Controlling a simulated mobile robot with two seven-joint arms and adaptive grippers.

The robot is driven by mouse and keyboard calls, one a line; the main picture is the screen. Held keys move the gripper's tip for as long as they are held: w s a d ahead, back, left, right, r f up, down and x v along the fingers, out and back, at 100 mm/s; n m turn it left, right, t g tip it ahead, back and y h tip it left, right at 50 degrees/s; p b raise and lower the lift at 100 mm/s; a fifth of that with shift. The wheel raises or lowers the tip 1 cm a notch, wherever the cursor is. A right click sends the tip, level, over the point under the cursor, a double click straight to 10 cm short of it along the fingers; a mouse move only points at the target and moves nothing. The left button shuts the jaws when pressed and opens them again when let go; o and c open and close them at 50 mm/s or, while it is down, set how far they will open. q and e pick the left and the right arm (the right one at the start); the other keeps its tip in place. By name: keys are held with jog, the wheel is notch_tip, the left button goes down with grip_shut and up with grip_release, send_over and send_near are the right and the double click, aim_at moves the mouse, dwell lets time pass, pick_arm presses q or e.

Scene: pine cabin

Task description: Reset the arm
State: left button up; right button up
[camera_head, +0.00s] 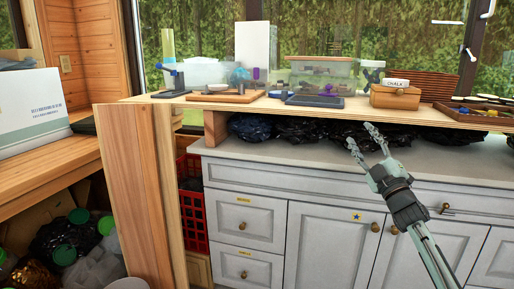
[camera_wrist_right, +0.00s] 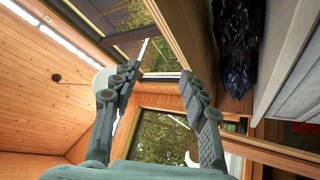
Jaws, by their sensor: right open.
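My right gripper (camera_head: 364,142) is raised in front of the grey cabinets, with its fingers pointing up and to the left. It holds nothing. In the right wrist view its two fingers (camera_wrist_right: 158,82) stand wide apart, with a window and wood behind them. My left gripper is in neither view.
A wooden shelf (camera_head: 440,116) with a chalk box (camera_head: 396,95), a clear plastic bin and several small items runs above the grey counter (camera_head: 300,152). Black bags (camera_head: 310,131) lie beneath it. A wooden post (camera_head: 137,190) and a red crate (camera_head: 193,205) stand left. A white box (camera_head: 30,108) sits far left.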

jog(key=w+d+f+m+g+h, duration=0.3)
jog(key=d+f+m+g+h, duration=0.3)
jog(key=d+f+m+h, duration=0.5)
jog(key=s+f+m+g+y, duration=0.1)
jog(key=s+f+m+g, duration=0.35)
jog(key=f, duration=0.85)
jog(key=s+a+f+n+g+y, duration=0.1)
jog(key=s+a+f+g, duration=0.2)
jog(key=s+f, duration=0.9)
jog(key=s+a+f+n+g+y, duration=0.1)
jog(key=s+a+f+n+g, duration=0.15)
jog(key=s+f, duration=0.95)
jog(key=s+a+f+g, duration=0.2)
jog(key=s+f, duration=0.6)
jog(key=s, duration=0.4)
jog(key=s+a+f+m+g, duration=0.1)
jog(key=s+a+f, duration=0.3)
jog(key=s+f, duration=0.4)
jog(key=s+g, duration=0.1)
jog(key=s, duration=0.3)
jog(key=shift+f+y, duration=0.35)
jog(key=shift+y, duration=0.05)
jog(key=shift+a, duration=0.1)
